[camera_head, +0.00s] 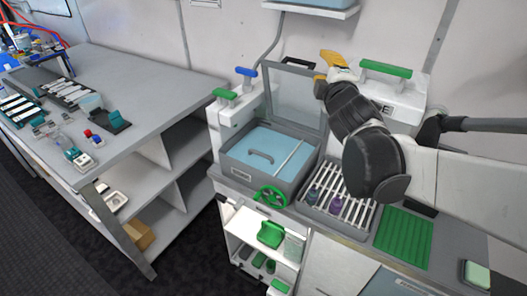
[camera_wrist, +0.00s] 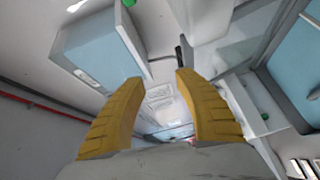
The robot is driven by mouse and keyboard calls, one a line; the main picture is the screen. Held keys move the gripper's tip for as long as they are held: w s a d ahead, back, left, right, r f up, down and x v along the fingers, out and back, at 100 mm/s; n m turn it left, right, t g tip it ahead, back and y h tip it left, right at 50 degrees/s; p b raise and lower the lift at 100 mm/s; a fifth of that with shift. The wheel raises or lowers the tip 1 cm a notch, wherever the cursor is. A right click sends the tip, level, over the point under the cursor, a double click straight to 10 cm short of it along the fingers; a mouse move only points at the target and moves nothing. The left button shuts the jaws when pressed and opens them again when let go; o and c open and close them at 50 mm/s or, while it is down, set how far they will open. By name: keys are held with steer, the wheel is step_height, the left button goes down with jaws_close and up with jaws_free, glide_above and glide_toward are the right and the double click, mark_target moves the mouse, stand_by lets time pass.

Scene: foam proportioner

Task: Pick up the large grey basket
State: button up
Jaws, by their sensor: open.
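I cannot pick out a large grey basket for certain. The nearest match in the head view is a grey, square-rimmed bath (camera_head: 238,169) with a light blue inside and a raised clear lid (camera_head: 296,97). A curved grey handle (camera_head: 261,158) shows inside it. My gripper (camera_head: 328,70) is above and to the right of this bath, near the top of the raised lid, and apart from the handle. In the wrist view its two yellow fingers (camera_wrist: 157,82) are spread with nothing between them.
Right of the bath is a slatted rack (camera_head: 350,216) with small purple bottles, then a green ribbed mat (camera_head: 403,236). A green handwheel (camera_head: 270,197) sits at the bath's front. A grey workbench (camera_head: 140,85) with labware stands left. A wall shelf (camera_head: 315,8) hangs above.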

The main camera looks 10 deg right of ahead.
mark_target(251, 150)
steer(key=w+a+f+n+t+y, duration=0.1)
steer(key=w+a+f+n+y, duration=0.25)
steer(key=n, duration=0.55)
steer(key=w+a+n+t+y, duration=0.1)
steer(key=w+a+n+y, duration=0.1)
steer(key=w+n+y, duration=0.5)
steer(key=s+a+f+n+g+y, duration=0.25)
steer(key=f+n+g, duration=0.25)
steer(key=f+n, duration=0.6)
steer(key=s+a+f+n+g+y, duration=0.1)
steer(key=s+a+f+n+g, duration=0.35)
steer(key=f, duration=1.05)
steer(key=w, duration=0.1)
steer(key=w+f+n+b, duration=0.1)
steer(key=w, duration=0.1)
steer(key=w+n+g+b, duration=0.1)
steer(key=shift+w+a+f, duration=0.15)
steer(key=shift+a+f, duration=0.05)
steer(key=shift+a, duration=0.15)
steer(key=b+x, duration=0.2)
steer(key=x, duration=0.3)
steer(key=shift+a+f, duration=0.2)
steer(key=shift+f, duration=0.05)
steer(key=shift+r, duration=0.1)
steer(key=shift+c, duration=0.4)
jaws_close()
